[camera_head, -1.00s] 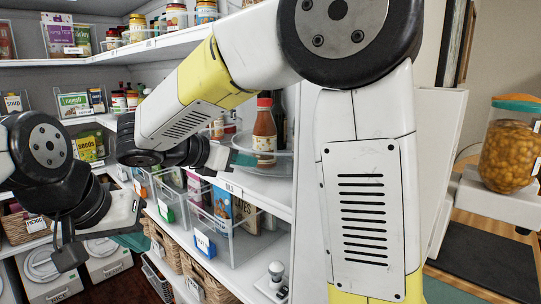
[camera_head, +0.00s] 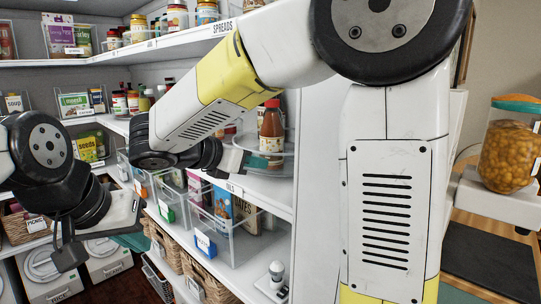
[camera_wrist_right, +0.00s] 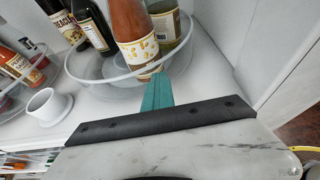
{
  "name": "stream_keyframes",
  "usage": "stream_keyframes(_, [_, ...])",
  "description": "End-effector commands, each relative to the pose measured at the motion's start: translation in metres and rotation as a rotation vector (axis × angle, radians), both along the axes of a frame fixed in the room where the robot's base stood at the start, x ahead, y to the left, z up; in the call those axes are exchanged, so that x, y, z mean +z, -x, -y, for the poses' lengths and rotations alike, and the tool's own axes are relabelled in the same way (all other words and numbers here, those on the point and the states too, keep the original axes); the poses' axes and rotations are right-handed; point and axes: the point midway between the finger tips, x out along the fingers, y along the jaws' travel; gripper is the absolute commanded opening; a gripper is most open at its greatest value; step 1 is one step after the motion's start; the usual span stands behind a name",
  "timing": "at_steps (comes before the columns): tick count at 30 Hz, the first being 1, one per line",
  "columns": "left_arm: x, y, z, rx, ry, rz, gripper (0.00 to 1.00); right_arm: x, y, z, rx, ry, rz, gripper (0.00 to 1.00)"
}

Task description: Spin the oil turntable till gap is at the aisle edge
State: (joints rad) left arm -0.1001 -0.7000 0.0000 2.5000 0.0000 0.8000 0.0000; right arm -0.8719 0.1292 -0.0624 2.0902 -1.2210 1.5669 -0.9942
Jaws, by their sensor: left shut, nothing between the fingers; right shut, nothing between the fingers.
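The clear round turntable (camera_head: 282,166) stands on the shelf labelled OILS. A red-capped orange-brown bottle (camera_head: 271,130) stands on its near side. In the right wrist view the turntable's clear rim (camera_wrist_right: 85,80) also carries dark bottles (camera_wrist_right: 95,28) and a yellowish bottle (camera_wrist_right: 172,22). My right gripper (camera_wrist_right: 157,92) is shut and empty, its green fingertips at the rim just below the orange bottle (camera_wrist_right: 135,35); I cannot tell whether they touch. In the head view my right wrist hides the turntable's left part. My left gripper (camera_head: 132,241) is shut and empty at the lower left.
A second turntable (camera_wrist_right: 62,52) with red bottles and a white cup (camera_wrist_right: 50,104) sit left of the oils in the wrist view. A white shelf wall (camera_wrist_right: 235,35) stands close on the right. Clear bins (camera_head: 235,242) fill the shelf below.

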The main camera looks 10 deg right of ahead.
Motion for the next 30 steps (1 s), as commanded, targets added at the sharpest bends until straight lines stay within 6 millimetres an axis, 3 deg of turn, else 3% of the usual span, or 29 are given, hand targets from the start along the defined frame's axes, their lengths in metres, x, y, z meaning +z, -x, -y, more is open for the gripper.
stream_keyframes(10, [0.000,0.000,0.000,0.000,0.000,0.000,0.00,0.002,0.006,0.019,-0.008,0.001,0.007,0.00])
stream_keyframes(22, [0.000,0.000,0.000,0.000,0.000,0.000,0.00,0.002,0.009,0.017,-0.005,0.001,0.008,0.00])
stream_keyframes(30, [0.000,0.000,0.000,0.000,0.000,0.000,0.00,0.001,0.029,0.008,-0.002,0.000,0.005,0.00])
